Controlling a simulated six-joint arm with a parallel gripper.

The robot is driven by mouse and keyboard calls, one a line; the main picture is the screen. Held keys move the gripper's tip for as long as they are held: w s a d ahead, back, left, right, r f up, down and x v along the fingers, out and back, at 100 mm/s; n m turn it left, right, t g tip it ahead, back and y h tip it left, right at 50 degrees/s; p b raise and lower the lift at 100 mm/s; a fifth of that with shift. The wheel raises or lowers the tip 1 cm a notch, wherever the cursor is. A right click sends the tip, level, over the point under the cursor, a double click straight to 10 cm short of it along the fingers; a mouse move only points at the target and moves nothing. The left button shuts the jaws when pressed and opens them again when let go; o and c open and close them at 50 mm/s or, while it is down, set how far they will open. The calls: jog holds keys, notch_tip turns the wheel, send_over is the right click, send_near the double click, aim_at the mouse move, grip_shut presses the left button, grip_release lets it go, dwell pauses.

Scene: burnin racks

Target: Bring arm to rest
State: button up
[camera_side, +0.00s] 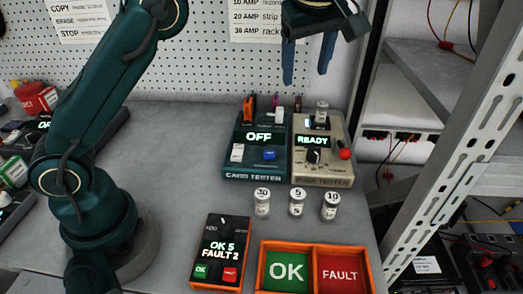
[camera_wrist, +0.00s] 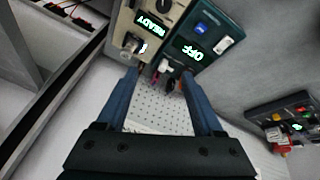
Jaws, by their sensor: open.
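My gripper (camera_side: 308,58) hangs in the air above the back of the bench, in front of the pegboard. Its two blue fingers are apart with nothing between them. In the wrist view my gripper (camera_wrist: 158,80) is also open and empty, with the testers beyond the fingertips. Below it stand the teal card tester (camera_side: 235,174), its display reading OFF, and the beige fuse tester (camera_side: 322,181), its display reading READY. A small cylinder (camera_side: 322,108) stands at the top of the beige tester. My gripper touches neither tester.
Three labelled cylinders, 30 (camera_side: 262,204), 5 (camera_side: 297,203) and 10 (camera_side: 330,206), stand before the testers. An orange tray (camera_side: 312,246) has OK and FAULT bins. A counter box (camera_side: 208,275) reads OK 5, FAULT 2. A metal rack (camera_side: 462,130) rises at right.

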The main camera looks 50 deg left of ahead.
jog(key=s+a+r+m+t+h, duration=0.1)
jog(key=s+a+r+m, duration=0.15)
jog(key=s, duration=0.35)
jog(key=s+a+r+m+t+h, duration=0.1)
jog(key=s+r+m, duration=0.15)
jog(key=s, duration=0.45)
jog(key=s+d+f+m+h, duration=0.1)
jog(key=s+f+m, duration=0.7)
jog(key=f, duration=0.3)
jog(key=shift+s+d+f+m, duration=0.2)
jog(key=shift+s+d+m, duration=0.15)
jog(key=shift+m, duration=0.25)
